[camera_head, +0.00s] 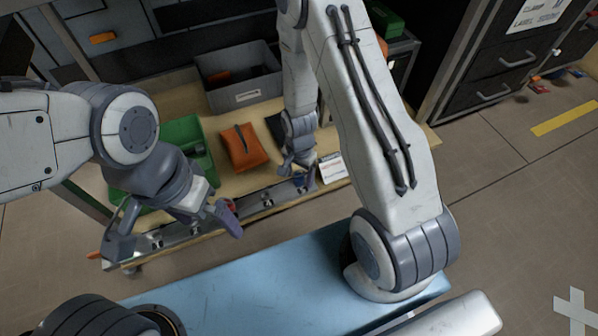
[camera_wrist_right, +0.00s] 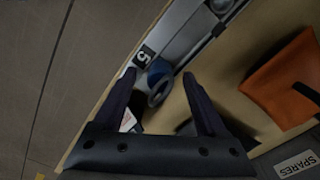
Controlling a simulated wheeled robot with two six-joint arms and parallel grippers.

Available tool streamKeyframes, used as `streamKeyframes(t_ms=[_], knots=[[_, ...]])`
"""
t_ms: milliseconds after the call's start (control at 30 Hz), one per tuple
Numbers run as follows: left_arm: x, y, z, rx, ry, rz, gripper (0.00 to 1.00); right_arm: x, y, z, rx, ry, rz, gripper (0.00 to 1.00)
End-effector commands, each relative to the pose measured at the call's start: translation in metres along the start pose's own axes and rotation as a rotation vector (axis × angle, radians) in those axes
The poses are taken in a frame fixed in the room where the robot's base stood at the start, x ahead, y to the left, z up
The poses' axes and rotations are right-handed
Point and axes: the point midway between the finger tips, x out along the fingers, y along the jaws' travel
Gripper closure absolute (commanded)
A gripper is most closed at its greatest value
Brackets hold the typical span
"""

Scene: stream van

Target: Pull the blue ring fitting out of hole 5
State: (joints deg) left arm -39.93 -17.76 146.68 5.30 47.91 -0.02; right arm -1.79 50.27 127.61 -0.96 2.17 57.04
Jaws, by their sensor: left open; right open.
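The blue ring fitting (camera_wrist_right: 159,71) is at the "5" label (camera_wrist_right: 144,56) on the metal rail (camera_wrist_right: 178,38) in the right wrist view. It also shows small in the head view (camera_head: 299,181), at the rail's right end. My right gripper (camera_wrist_right: 159,78) is open, with its fingers on either side of the ring and apparently no contact. In the head view, my right gripper (camera_head: 297,164) is just above the rail. My left gripper (camera_head: 174,228) is open over the left part of the rail (camera_head: 262,203). The hole under the ring is hidden.
A wooden bench carries a green bin (camera_head: 185,130), a grey bin (camera_head: 243,94), an orange pouch (camera_head: 243,148) and a white card (camera_head: 331,168). A red item (camera_head: 230,204) sits by my left gripper. Dark drawers (camera_head: 495,60) stand at the right.

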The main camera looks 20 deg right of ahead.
Motion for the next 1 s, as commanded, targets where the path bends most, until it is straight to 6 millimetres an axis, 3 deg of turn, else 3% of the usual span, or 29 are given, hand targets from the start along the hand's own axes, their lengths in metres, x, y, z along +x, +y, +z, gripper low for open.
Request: streamKeyframes(t_ms=[333, 367, 500, 533, 567, 600, 633, 700, 1000], knots=[[0.0029, -0.0002, 0.0002, 0.000, 0.000, 0.000, 0.00, 0.0046, -0.0002, -0.0002, 0.000, 0.001, -0.001, 0.26], [0.0029, -0.0002, 0.0002, 0.000, 0.000, 0.000, 0.00, 0.0046, -0.0002, -0.0002, 0.000, 0.001, -0.001, 0.30], [0.0029, -0.0002, 0.0002, 0.000, 0.000, 0.000, 0.00, 0.0045, -0.0002, -0.0002, 0.000, 0.001, -0.001, 0.83], [0.0029, -0.0002, 0.0001, 0.000, 0.000, 0.000, 0.00, 0.0045, -0.0002, -0.0001, 0.000, 0.000, -0.001, 0.95], [0.0029, -0.0002, 0.0001, 0.000, 0.000, 0.000, 0.00, 0.0045, -0.0002, -0.0001, 0.000, 0.000, -0.001, 1.00], [0.0029, -0.0002, 0.0001, 0.000, 0.000, 0.000, 0.00, 0.0045, -0.0001, -0.0001, 0.000, 0.000, 0.000, 1.00], [0.0029, -0.0002, 0.0001, 0.000, 0.000, 0.000, 0.00, 0.0045, -0.0001, -0.0002, 0.000, 0.000, -0.001, 0.73], [0.0029, -0.0002, 0.0001, 0.000, 0.000, 0.000, 0.00, 0.0045, -0.0001, -0.0001, 0.000, 0.000, 0.000, 1.00], [0.0007, -0.0001, 0.0000, 0.000, 0.000, 0.000, 0.00, 0.0020, -0.0002, -0.0002, 0.000, 0.001, -0.001, 1.00]])
